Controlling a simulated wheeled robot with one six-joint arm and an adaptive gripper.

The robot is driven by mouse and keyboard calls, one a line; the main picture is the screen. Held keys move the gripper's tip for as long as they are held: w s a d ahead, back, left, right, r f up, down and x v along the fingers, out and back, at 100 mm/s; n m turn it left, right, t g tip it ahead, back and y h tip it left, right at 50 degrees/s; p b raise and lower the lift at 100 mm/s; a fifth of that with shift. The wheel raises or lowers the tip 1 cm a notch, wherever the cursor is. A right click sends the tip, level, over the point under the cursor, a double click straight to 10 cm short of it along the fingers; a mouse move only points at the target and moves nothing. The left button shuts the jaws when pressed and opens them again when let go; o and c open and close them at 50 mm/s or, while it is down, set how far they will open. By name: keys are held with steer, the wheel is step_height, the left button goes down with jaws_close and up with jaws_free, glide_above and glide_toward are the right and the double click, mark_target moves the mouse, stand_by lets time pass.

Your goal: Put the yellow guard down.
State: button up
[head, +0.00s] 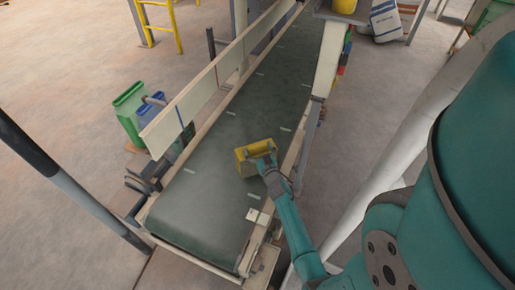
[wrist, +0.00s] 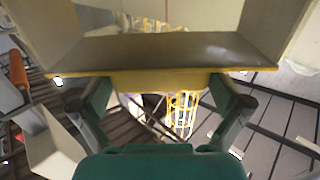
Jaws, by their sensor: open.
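The yellow guard (head: 242,156) is a small yellow, box-like piece with a grey inner face. In the head view it is at the dark conveyor belt (head: 222,128), toward the near right side. Whether it rests fully on the belt is hard to tell. My gripper (head: 263,150) is right at the guard, coming from the lower right. In the wrist view the guard (wrist: 150,52) fills the upper middle, with its yellow edge just before my gripper (wrist: 160,98). The fingers are spread apart and open. Any contact between fingers and guard is unclear.
A pale side rail (head: 205,90) runs along the belt's left. Green (head: 128,108) and blue (head: 151,110) containers stand beyond it. A dark post (head: 65,180) rises at the left. White sacks (head: 385,20) lie at the back right. The belt around the guard is clear.

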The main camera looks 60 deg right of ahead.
steer(key=shift+r, duration=0.1)
steer(key=v, duration=1.2)
steer(key=s+a+r+n+t+y, duration=0.1)
steer(key=s+a+r+y, duration=0.15)
steer(key=a, duration=0.85)
steer(key=s+a+r+n+t+y, duration=0.1)
steer(key=s+a+r+n+y, duration=0.15)
steer(key=a, duration=0.95)
steer(key=s+a+r+n+g+y, duration=0.1)
steer(key=s+a+r+n+y, duration=0.3)
steer(key=s+a+r, duration=0.9)
steer(key=s+r+y, duration=0.1)
steer(key=y, duration=0.1)
steer(key=shift+s+a+r+y, duration=0.2)
steer(key=shift+s+r+y, duration=0.1)
steer(key=shift+r, duration=0.05)
steer(key=shift+n, duration=0.25)
